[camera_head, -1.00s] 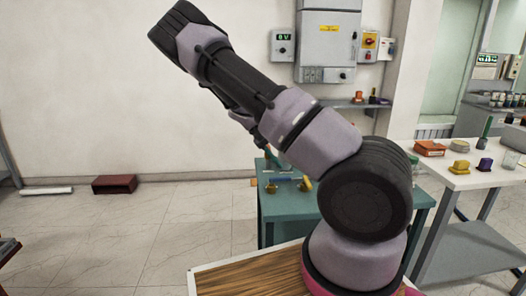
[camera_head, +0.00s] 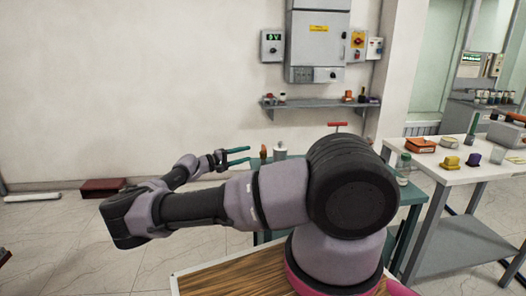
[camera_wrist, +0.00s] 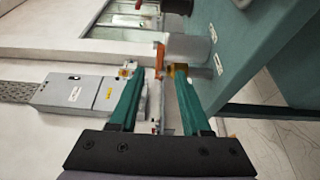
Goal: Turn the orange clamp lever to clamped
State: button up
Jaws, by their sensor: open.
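An orange upright piece (camera_wrist: 159,56), which looks like the clamp lever, shows in the wrist view just beyond the fingertips, beside a grey cylinder (camera_wrist: 188,47). A small orange piece (camera_head: 263,151) also shows in the head view, right of my gripper; I cannot tell for sure that it is the same piece. My gripper (camera_head: 249,156) has two teal fingers, spread apart and empty. In the wrist view my gripper (camera_wrist: 158,70) has the orange piece in line with its gap, apart from the fingers. The lever's base is partly hidden.
A teal bench (camera_head: 408,194) stands behind my arm, which hides much of it. A red T-handle (camera_head: 337,125) rises above the arm. A wall shelf (camera_head: 318,104) and grey cabinet (camera_head: 318,46) are behind. A white table (camera_head: 455,177) with small items stands right.

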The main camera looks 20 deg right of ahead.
aim_at(264, 148)
jog(key=d, duration=0.6)
jog(key=w+d, duration=0.1)
jog(key=d, duration=0.2)
jog(key=shift+d, duration=0.3)
grip_shut()
